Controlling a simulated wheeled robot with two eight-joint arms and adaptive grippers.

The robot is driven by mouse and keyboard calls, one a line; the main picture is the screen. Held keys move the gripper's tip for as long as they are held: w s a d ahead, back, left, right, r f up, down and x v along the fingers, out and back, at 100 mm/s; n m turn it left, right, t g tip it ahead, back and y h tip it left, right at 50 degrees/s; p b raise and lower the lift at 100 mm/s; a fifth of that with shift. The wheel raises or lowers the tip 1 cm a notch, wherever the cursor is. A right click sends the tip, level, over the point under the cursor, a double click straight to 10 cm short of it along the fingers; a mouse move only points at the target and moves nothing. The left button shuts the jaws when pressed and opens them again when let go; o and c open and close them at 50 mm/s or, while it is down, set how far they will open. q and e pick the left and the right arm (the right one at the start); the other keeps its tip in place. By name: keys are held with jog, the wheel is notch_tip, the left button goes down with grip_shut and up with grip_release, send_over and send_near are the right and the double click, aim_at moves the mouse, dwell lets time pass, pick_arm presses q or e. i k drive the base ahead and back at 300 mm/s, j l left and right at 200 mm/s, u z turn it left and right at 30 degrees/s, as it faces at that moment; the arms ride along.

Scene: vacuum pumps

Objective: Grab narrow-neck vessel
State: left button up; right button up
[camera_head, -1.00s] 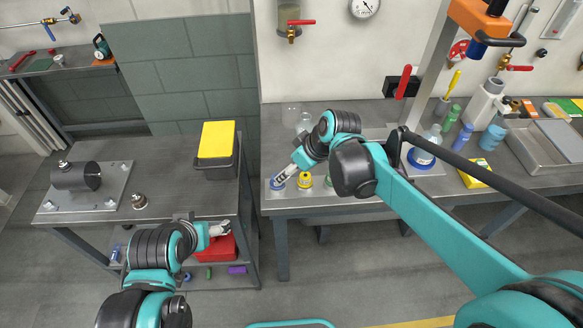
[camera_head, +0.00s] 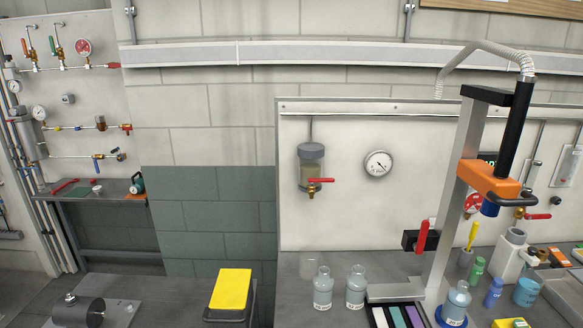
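Two clear glass bottles with narrow necks stand upright side by side on the grey bench: the left bottle (camera_head: 323,289) and the right bottle (camera_head: 356,288). Both have small white labels and look bluish inside. A third narrow-necked bottle (camera_head: 457,302) stands to the right, on the blue ring at the foot of a stand. Which of these is the task's vessel I cannot tell. Neither of my grippers is in view, so their place relative to the bottles is hidden.
The stand (camera_head: 460,190) with an orange clamp rises beside the bottles. A faint clear beaker (camera_head: 312,264) stands behind them. Colored strips (camera_head: 398,316) lie in front. Small containers crowd the right. A yellow block (camera_head: 231,289) lies on the left cart.

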aim_at(457, 301)
jog(key=z, duration=1.3)
jog(key=i+l, duration=0.1)
jog(key=i, duration=0.45)
jog(key=i+u, duration=0.1)
jog(key=i, duration=0.45)
